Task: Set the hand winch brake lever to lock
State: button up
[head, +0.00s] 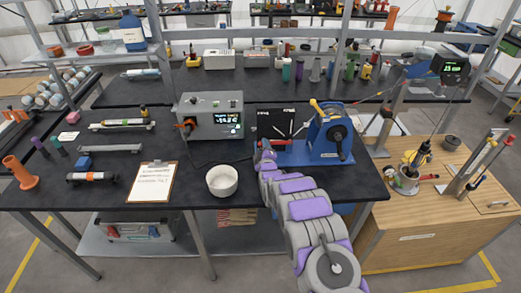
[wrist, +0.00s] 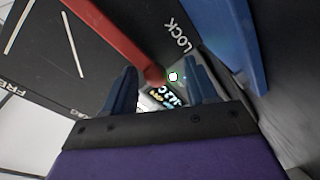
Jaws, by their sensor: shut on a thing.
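The hand winch (head: 328,138) is a blue frame with a dark drum and a yellow handle, at the right end of the dark bench. Its black panel (head: 276,120) stands beside it, with white lines and lettering. The red brake lever (head: 281,142) shows low in front of the panel. In the wrist view the lever (wrist: 112,38) slants down to a round red end between my fingers. The word LOCK (wrist: 180,37) is close to the lever on the right; FREE is at far left. My gripper (wrist: 160,88) is shut on the lever's end. In the head view my gripper (head: 265,153) partly hides it.
A grey box with a lit display (head: 213,115) stands left of the panel. A white bowl (head: 222,181) and a clipboard (head: 154,182) lie near the bench's front edge. A wooden cabinet (head: 430,225) with gauges and tools stands at right. Bench space between bowl and winch is mostly clear.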

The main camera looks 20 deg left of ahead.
jog(key=shift+d+f, duration=0.15)
jog(key=shift+d, duration=0.1)
jog(key=shift+s+d, duration=0.2)
jog(key=shift+s, duration=0.35)
jog(key=p+v, duration=0.2)
jog(key=v, duration=1.4)
